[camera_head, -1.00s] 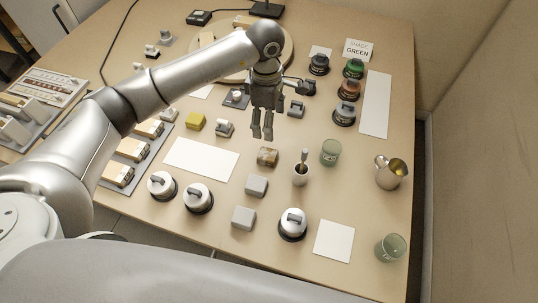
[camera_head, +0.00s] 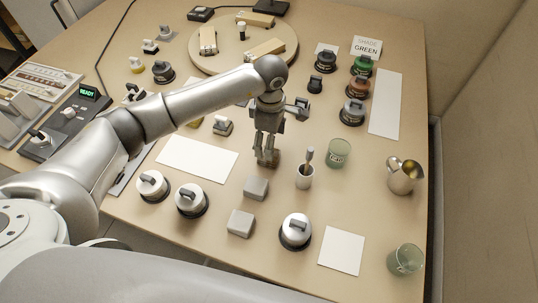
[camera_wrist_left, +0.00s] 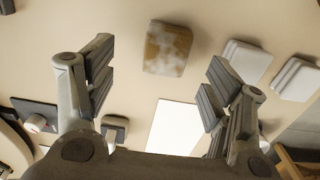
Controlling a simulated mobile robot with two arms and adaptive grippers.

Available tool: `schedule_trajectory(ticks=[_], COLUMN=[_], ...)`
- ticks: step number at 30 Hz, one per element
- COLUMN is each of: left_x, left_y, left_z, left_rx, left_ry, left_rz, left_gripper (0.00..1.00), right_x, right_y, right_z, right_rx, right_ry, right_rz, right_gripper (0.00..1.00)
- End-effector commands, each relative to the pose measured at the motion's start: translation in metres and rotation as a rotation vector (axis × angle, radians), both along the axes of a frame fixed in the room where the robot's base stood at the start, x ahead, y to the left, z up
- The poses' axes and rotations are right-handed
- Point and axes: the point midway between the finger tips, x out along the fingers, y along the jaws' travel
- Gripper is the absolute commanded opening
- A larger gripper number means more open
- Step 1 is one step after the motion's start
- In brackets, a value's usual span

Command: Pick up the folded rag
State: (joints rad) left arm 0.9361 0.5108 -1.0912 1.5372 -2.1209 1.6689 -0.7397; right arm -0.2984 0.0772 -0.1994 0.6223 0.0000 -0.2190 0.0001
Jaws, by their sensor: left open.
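The folded rag is a small brown and off-white stained block. In the left wrist view the rag (camera_wrist_left: 167,48) lies flat on the bench, ahead of and between the lines of the two fingers, with space around it. In the head view the rag (camera_head: 277,158) is partly hidden behind my left gripper (camera_head: 266,158). My left gripper is open and empty, with its fingers pointing down over the rag; in the left wrist view the gripper (camera_wrist_left: 157,82) shows its fingers wide apart, and I see no contact with the rag. My right gripper is not in view.
Two grey blocks (camera_head: 256,188) (camera_head: 240,223) lie in front of the rag. A silver-topped weight (camera_head: 295,231) stands nearer the front.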

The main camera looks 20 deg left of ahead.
Motion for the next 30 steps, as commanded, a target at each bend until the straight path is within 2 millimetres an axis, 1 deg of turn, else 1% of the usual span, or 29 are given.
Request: schedule_trajectory(ticks=[5,9,13,16,22,23,30], left_x=[-0.003,-0.009,-0.008,-0.008,-0.008,-0.008,-0.008], left_y=[0.000,0.000,0.000,0.001,0.001,0.001,0.001], left_z=[-0.013,-0.033,-0.051,-0.056,-0.057,-0.057,-0.057], left_rx=[0.000,-0.001,-0.001,0.000,0.000,0.000,0.000], left_ry=[0.003,0.004,0.001,0.000,-0.001,-0.001,-0.001], left_rz=[0.000,-0.001,0.000,-0.001,-0.001,-0.001,-0.001], left_gripper=[0.75,0.75,0.75,0.75,0.75,0.72,0.42], right_x=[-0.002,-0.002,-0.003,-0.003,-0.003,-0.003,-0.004], right_y=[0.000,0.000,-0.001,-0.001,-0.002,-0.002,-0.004], right_z=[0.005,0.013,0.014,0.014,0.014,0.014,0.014], right_rx=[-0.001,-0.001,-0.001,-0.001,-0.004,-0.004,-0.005], right_ry=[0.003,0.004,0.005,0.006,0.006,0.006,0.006], right_rz=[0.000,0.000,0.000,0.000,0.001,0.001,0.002], right_gripper=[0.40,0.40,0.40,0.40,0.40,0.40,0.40])
